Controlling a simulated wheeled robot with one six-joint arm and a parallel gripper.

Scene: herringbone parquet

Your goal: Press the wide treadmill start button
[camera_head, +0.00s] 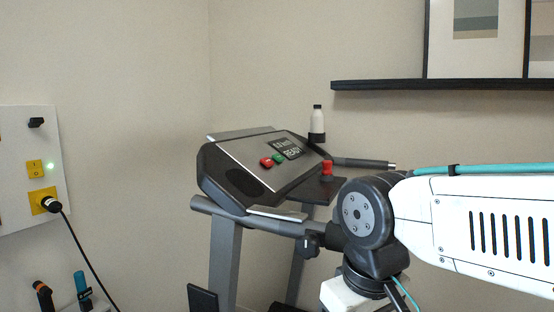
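The treadmill console (248,152) stands tilted in the middle of the view. A small green button (278,157) and a red button (266,162) sit side by side on its face, below a dark display (287,148) whose lower line reads READY. Their labels are too small to read, and neither looks clearly wide. A red knob (327,168) stands on a dark shelf right of the console. My white arm reaches in from the right, and its black joint lies right of and below the console. My gripper's fingertips do not show. Nothing of mine covers the buttons.
A grey handrail (255,221) runs along the console's near side, close to my arm. A white bottle (317,121) stands behind the console. A wall panel (20,165) with a yellow switch and plugged black cable is at left. A dark shelf (380,85) is above.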

